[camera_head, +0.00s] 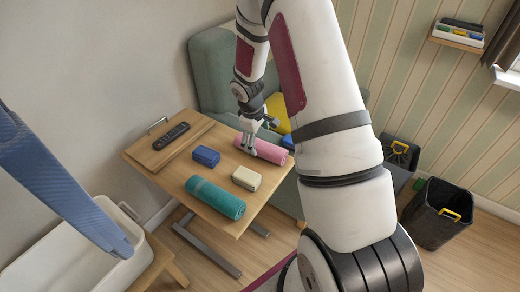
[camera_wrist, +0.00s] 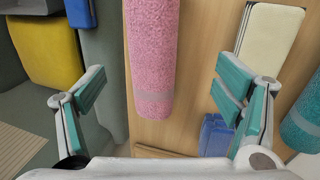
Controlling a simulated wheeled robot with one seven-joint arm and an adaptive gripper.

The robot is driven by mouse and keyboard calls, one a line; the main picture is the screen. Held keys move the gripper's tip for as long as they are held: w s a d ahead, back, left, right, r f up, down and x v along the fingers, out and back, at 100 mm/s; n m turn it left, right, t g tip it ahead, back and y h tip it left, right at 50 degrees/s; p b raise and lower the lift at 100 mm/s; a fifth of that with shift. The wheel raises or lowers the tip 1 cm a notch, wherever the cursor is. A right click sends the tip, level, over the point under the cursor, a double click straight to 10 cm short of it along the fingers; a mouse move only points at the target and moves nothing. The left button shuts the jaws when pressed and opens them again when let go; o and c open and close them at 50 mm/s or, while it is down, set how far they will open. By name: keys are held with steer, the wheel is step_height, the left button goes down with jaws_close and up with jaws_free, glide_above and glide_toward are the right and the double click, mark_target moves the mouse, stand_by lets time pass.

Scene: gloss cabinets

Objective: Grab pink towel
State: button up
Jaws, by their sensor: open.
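The pink towel (camera_head: 264,150) is rolled up and lies on the small wooden table, near its far edge by the armchair. In the wrist view the pink towel (camera_wrist: 152,55) runs lengthwise between the fingers, with a pale band near its lower end. My gripper (camera_head: 252,150) is over the towel in the head view. In the wrist view my gripper (camera_wrist: 160,92) is wide open, one finger on each side of the towel. Neither finger visibly touches it there.
On the table (camera_head: 228,219) are a teal rolled towel (camera_head: 215,197), a cream block (camera_head: 247,179), a blue block (camera_head: 206,156) and a dark remote (camera_head: 171,136) on a wooden tray. A green armchair (camera_head: 211,62) with cushions stands behind. Dark bins (camera_head: 433,222) stand to the right.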

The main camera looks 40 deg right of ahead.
mark_target(260, 146)
steer(key=x, duration=0.3)
steer(key=shift+f, duration=0.2)
steer(key=shift+w+d+x, duration=0.1)
steer(key=shift+d+x, duration=0.1)
steer(key=shift+x, duration=1.15)
steer(key=shift+w+d+x, duration=0.15)
steer(key=shift+d+x, duration=0.05)
steer(key=shift+x, duration=1.15)
steer(key=shift+r, duration=0.15)
steer(key=c, duration=1.3)
